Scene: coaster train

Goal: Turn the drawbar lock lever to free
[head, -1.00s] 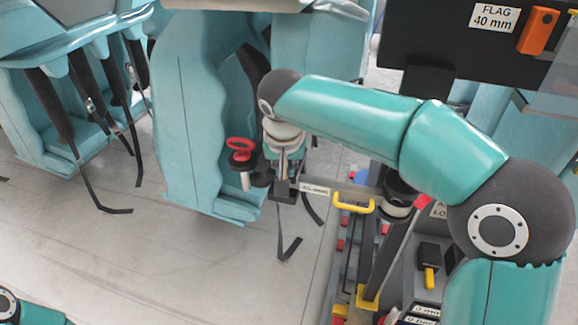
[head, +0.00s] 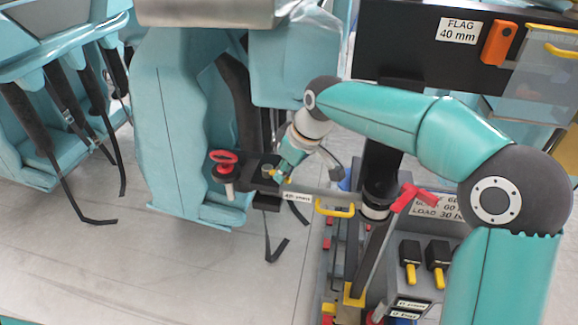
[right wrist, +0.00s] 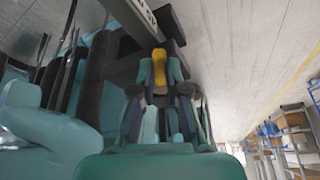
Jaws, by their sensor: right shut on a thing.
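My right gripper (head: 280,175) reaches down to the end of the grey drawbar (head: 325,195), by its dark end block (head: 262,186). In the right wrist view the fingers (right wrist: 160,72) are closed on both sides of a yellow lever (right wrist: 159,64), which looks like the drawbar lock lever. In the head view only a small bit of yellow shows at the fingertips; the gripper hides the rest. I cannot tell from the lever which setting it is in. My left gripper is not in view.
A red handwheel (head: 223,157) stands just left of the gripper. A teal seat (head: 180,120) is behind it. A yellow handle (head: 334,209) and a red flag-shaped piece (head: 405,198) are to the right, near black yellow-tipped handles (head: 410,262). Floor at lower left is clear.

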